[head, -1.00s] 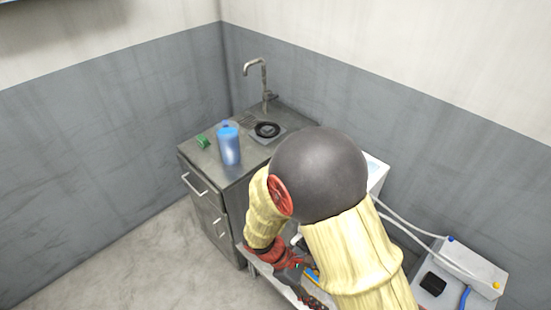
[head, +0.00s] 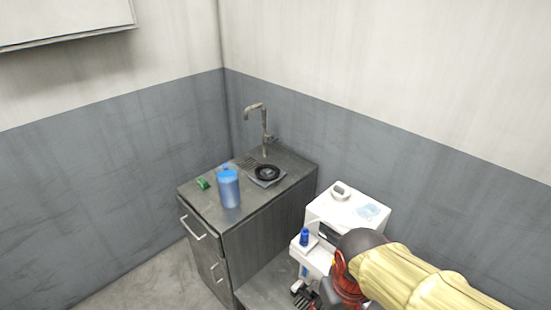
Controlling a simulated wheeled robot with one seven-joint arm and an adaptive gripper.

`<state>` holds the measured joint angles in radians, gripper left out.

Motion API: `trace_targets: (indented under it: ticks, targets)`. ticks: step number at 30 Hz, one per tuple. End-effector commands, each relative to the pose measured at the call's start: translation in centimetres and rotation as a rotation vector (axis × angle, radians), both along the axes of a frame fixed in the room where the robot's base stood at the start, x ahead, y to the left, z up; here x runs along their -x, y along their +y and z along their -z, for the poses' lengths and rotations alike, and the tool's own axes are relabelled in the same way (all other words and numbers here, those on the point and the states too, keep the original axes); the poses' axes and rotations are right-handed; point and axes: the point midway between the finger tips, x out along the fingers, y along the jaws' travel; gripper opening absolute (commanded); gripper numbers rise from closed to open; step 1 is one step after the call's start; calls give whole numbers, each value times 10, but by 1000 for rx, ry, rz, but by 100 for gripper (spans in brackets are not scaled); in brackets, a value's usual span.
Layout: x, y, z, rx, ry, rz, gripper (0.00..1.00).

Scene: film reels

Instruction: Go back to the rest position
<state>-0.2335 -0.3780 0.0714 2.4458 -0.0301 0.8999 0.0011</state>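My arm comes in from the lower right in its yellow sleeve. My gripper (head: 306,296) is dark and sits low in the head view, in front of the white machine (head: 350,212). Its fingers are small and partly cut off by the bottom edge, so I cannot tell whether they are open or shut. I see nothing clearly held.
A grey sink cabinet (head: 262,232) stands in the corner with a tap (head: 263,122), a blue container (head: 228,188), a green item (head: 203,183) and a black reel (head: 267,173) on top. A small blue bottle (head: 304,237) stands at the machine's front. Floor at lower left is clear.

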Motion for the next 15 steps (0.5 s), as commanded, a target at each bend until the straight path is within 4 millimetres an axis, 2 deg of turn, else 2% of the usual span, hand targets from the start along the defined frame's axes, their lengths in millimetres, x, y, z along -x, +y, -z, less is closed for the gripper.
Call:
trace_targets:
  ticks: [1,9,15]
  targets:
    - [1,-5,-12,-19,-42,28,50]
    - [10,-32,-69,-70,-248,143,50]
    - [14,-51,-102,-78,-364,205,50]
